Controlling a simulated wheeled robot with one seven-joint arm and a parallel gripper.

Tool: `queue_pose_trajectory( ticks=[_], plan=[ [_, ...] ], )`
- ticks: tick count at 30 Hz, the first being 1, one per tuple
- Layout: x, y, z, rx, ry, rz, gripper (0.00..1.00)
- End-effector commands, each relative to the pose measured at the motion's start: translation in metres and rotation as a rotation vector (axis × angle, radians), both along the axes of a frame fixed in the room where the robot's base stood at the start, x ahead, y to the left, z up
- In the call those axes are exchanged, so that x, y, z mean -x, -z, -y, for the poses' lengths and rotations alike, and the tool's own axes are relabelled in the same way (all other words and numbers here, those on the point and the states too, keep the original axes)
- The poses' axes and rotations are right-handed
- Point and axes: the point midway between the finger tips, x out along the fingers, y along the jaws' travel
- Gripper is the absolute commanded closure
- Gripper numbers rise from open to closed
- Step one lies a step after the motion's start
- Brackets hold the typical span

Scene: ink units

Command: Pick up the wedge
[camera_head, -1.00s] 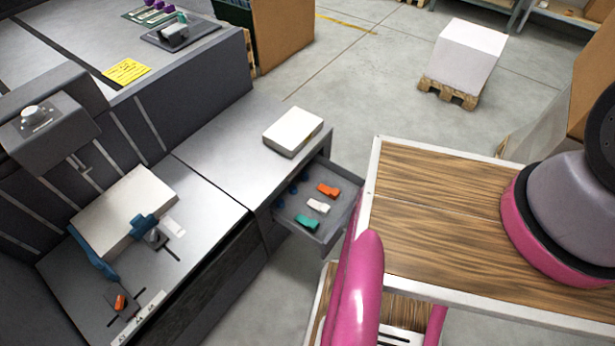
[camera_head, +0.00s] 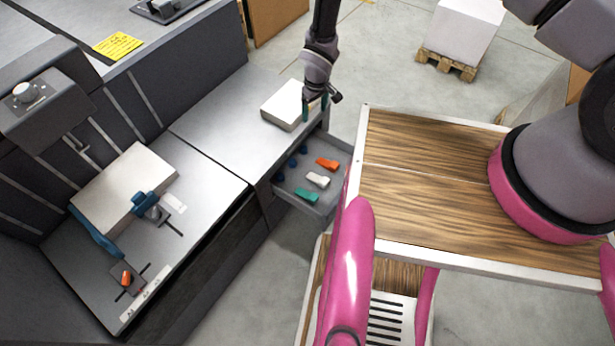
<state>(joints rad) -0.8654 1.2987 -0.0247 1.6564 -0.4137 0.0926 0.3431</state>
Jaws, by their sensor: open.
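An open drawer (camera_head: 334,209) under the grey bench holds three small wedge-like pieces in a row. The orange piece (camera_head: 327,163) is at the back, the white piece (camera_head: 318,180) in the middle and the teal piece (camera_head: 306,195) at the front. I cannot tell which one the task means. My gripper (camera_head: 315,106) hangs from the top of the view, fingers down. It is open and appears empty, in front of the right side of the white box and above the drawer's back end, apart from the pieces.
Several blue knobs (camera_head: 292,163) sit along the drawer's left side. A white box (camera_head: 284,104) rests on the bench (camera_head: 215,130). A wooden-topped cart (camera_head: 430,190) stands close to the drawer's right. A device with a small orange piece (camera_head: 127,278) is at lower left.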

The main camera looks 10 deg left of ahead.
Motion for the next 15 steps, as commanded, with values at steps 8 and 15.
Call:
queue_pose_trajectory(
  ticks=[8,15],
  plan=[
    [0.112,0.153,0.023,0.055,-0.213,-0.082,0.20],
    [0.145,0.196,0.039,0.064,-0.272,-0.107,0.20]
  ],
)
